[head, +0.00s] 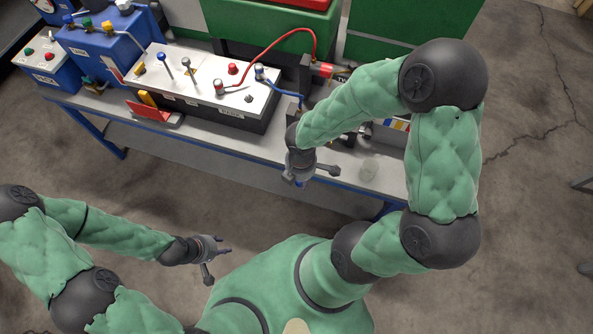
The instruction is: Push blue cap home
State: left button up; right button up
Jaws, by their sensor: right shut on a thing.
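My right gripper (299,166) is at the front edge of the workbench, seen from above. It is shut on a small blue piece (298,183), which looks like the blue cap. Most of the piece is hidden by the gripper, and I cannot tell whether it touches anything below. My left gripper (216,257) is low in front of the bench, with its fingers apart and nothing between them. It is well away from the blue piece.
A white-topped battery box (205,85) with red and blue cables stands on the bench (228,148). Blue batteries (100,45) stand at the left. Open floor is in front.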

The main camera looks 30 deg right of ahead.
jog(key=s+r+p, duration=0.2)
jog(key=r+p, duration=0.8)
jog(key=r, duration=0.1)
jog(key=s+r+p, duration=0.2)
jog(key=r+p, duration=0.8)
jog(key=r, duration=0.1)
jog(key=d, duration=0.4)
jog(key=shift+d+p, duration=0.1)
jog(key=shift+p, duration=0.3)
jog(key=shift+w+f, duration=0.1)
